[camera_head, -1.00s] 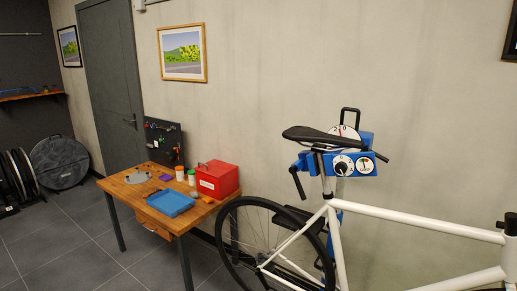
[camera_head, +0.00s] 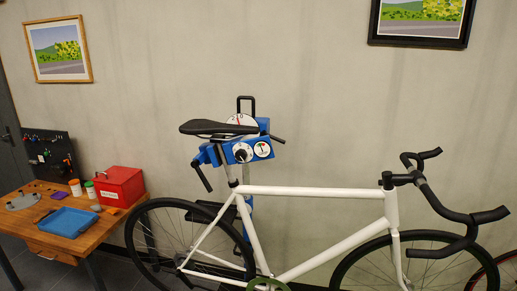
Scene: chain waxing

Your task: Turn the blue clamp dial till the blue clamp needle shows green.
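The blue clamp (camera_head: 213,153) stands behind the white bike (camera_head: 312,192), just below the black saddle, and appears to grip the seat post. On its front is a round white dial with a black knob (camera_head: 241,153). To the right of it is a small round gauge (camera_head: 263,149) with a white face, a green patch and a thin needle. The needle's exact reading is too small to tell. A larger white numbered disc (camera_head: 239,120) with a red mark shows above, partly hidden by the saddle. Neither of my grippers is in view.
A wooden workbench (camera_head: 110,221) stands at the left with a blue tray (camera_head: 67,222), a red box (camera_head: 120,187) and small jars. The bike's handlebar (camera_head: 440,200) sticks out at the right. Part of another wheel (camera_head: 494,274) shows at the right edge.

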